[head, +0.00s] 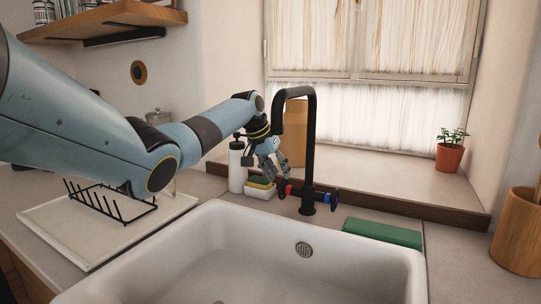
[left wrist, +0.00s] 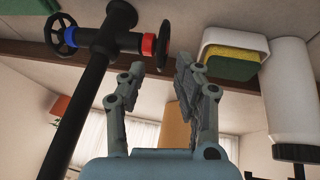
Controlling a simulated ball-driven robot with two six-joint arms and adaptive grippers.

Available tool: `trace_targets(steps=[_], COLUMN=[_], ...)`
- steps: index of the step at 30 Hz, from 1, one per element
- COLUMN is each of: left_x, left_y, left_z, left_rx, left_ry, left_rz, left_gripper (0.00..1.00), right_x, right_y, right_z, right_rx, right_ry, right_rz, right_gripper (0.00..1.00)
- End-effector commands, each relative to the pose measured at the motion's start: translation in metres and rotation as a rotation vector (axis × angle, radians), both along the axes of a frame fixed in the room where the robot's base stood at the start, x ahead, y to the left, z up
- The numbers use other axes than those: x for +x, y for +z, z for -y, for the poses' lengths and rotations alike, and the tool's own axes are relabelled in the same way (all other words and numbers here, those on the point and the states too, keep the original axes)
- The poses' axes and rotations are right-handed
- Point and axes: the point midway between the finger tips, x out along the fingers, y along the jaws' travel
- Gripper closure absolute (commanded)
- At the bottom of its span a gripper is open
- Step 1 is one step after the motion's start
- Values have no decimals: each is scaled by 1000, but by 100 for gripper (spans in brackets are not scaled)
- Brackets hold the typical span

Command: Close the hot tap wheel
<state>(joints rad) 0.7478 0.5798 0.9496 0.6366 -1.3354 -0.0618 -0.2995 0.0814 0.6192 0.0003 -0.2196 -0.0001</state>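The black tap (head: 312,140) stands behind the sink. Its hot wheel with a red collar (head: 288,190) is on the left side and its blue-collared wheel (head: 334,196) is on the right. In the left wrist view, turned over, the red-collared wheel (left wrist: 163,43) shows nearly edge-on just beyond my fingers. My left gripper (head: 275,174) is above and slightly left of the red wheel. In the left wrist view my left gripper (left wrist: 163,72) has its two fingers apart with nothing between them, and no clear contact with the wheel. My right gripper is not in view.
A white soap bottle (head: 237,168) and a white sponge holder (head: 261,190) stand close to the left of the tap. A green block (head: 382,233) lies right of it. The white sink (head: 200,245) is empty in front. A dish rack (head: 112,203) stands at left.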

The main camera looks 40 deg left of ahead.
Motion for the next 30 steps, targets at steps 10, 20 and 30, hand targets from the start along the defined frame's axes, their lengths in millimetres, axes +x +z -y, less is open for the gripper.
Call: trace_targets(steps=[10, 20, 30], left_x=[-33, -40, -39], left_y=[65, 78, 78], left_z=[-5, -5, -5], left_rx=[2, -2, -2], left_ry=[0, -1, -1], left_rz=[1, -1, 0], left_gripper=[68, 68, 68], right_x=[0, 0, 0], right_y=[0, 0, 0], right_z=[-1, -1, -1], right_rx=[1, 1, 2], right_ry=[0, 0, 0], right_rz=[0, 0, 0], right_gripper=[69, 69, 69])
